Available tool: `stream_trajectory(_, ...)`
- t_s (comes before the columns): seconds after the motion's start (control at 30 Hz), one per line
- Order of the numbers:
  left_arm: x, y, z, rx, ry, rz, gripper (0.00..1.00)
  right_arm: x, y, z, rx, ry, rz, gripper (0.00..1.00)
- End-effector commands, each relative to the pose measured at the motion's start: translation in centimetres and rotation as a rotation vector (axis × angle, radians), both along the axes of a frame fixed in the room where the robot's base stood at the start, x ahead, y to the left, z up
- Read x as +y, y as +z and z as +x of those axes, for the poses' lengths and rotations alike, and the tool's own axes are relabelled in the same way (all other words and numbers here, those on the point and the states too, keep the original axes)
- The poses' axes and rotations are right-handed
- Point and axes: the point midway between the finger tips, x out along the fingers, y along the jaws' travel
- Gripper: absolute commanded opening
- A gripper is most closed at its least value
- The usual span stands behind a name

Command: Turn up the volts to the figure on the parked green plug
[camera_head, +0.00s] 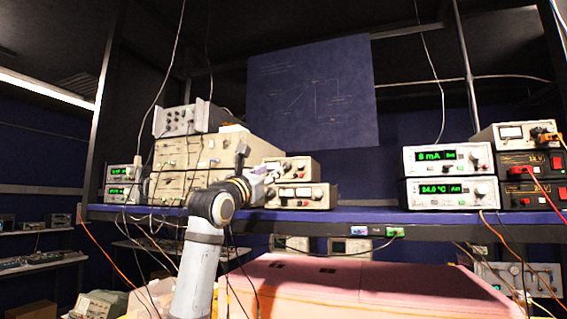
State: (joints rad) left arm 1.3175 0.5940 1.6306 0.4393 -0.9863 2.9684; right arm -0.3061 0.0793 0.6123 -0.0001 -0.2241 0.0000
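A green plug (396,232) sits on the front edge of the shelf, right of centre; any figure on it is too small to read. Two stacked white units with green displays stand at the right: the upper unit (447,159) seems to read 8 mA, the lower unit (452,193) about 24.0 °C. Two smaller units with green displays (122,183) stand at the far left, their readings unreadable. My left gripper (263,183) is at the shelf front by small beige panel units (301,195); its fingers are too unclear to judge, and contact cannot be told. My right gripper is not in view.
The shelf (375,214) carries stacked beige instruments (195,160) behind my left arm. Red-and-black supplies (530,180) with leads stand at the far right. Loose cables hang before the shelf. A pink case (370,285) lies below; the shelf middle is clear.

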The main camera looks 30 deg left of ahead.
Motion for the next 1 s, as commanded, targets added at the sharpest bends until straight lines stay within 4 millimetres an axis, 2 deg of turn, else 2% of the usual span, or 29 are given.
stream_trajectory(0.03, 0.0, 1.2, 1.2, 0.008, -0.004, -0.005, 0.33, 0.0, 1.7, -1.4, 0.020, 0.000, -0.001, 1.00)
stream_trajectory(0.1, 0.2, 1.8, 2.7, 0.008, -0.003, -0.004, 0.33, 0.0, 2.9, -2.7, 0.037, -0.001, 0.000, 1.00)
stream_trajectory(0.17, 0.3, 2.3, 3.9, 0.008, -0.003, -0.004, 0.33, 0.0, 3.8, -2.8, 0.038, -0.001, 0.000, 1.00)
stream_trajectory(0.27, 0.5, 2.8, 5.6, 0.009, -0.003, -0.002, 0.33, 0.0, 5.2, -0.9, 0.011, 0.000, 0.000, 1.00)
stream_trajectory(0.4, 0.8, 3.2, 7.1, 0.006, -0.001, -0.001, 0.33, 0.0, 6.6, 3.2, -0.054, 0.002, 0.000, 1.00)
stream_trajectory(0.47, 0.8, 3.2, 7.5, 0.006, 0.000, -0.001, 0.33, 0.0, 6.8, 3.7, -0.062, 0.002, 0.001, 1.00)
stream_trajectory(0.57, 0.8, 3.1, 7.7, 0.004, -0.001, 0.001, 0.33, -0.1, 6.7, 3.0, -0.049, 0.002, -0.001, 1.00)
stream_trajectory(0.73, 0.8, 3.0, 7.7, 0.004, -0.001, 0.001, 0.33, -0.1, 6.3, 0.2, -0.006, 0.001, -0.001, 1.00)
stream_trajectory(0.77, 0.8, 3.0, 7.7, 0.004, -0.001, 0.001, 0.32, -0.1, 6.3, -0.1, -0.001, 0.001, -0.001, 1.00)
stream_trajectory(1.0, 0.8, 3.0, 7.6, 0.004, -0.001, 0.001, 0.00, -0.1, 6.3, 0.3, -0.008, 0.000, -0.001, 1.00)
